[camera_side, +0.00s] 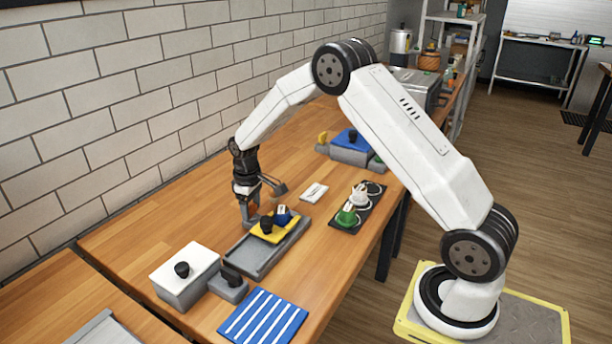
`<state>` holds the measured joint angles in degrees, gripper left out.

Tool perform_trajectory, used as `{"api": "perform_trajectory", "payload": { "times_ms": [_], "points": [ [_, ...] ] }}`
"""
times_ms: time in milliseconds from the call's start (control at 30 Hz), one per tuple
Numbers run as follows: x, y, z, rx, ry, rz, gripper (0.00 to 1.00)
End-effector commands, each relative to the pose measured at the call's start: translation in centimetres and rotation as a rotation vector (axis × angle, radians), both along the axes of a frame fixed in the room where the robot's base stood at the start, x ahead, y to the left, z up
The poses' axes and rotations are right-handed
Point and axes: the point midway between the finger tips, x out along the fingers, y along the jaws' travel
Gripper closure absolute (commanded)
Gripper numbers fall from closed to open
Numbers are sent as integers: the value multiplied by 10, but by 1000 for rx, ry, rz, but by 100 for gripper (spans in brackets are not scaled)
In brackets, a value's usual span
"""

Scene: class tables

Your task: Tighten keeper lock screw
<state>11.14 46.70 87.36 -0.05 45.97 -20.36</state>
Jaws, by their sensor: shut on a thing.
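A long grey tray (247,262) lies on the wooden bench. A yellow piece (270,236) sits at its far end, with a black knob (266,221) and a blue part (284,214) on it. My gripper (250,222) points down at the tray's far left corner, just left of the black knob. Its jaws are shut on a small part, mostly hidden by the fingers. Which part is the keeper lock screw is too small to tell, and so is whether the held part touches the yellow piece.
A grey box with a white lid (190,266) and a blue striped cloth (262,318) lie at the near end. A dark tray (345,223) holds green and white cups. A blue-topped box (351,143) stands farther back. A brick wall (110,110) borders the bench.

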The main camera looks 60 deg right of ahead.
Motion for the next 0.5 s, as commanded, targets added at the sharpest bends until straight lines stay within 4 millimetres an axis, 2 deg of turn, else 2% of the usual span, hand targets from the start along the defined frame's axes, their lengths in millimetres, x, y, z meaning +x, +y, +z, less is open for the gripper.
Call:
{"api": "perform_trajectory", "payload": {
  "times_ms": [33,100,133,500],
  "points": [
    [0,0,0,1,-1,-5,29],
    [0,0,0,1,-1,-5,7],
    [0,0,0,1,-1,-5,0],
    [0,0,4,0,-2,-3,0]
  ]
}}
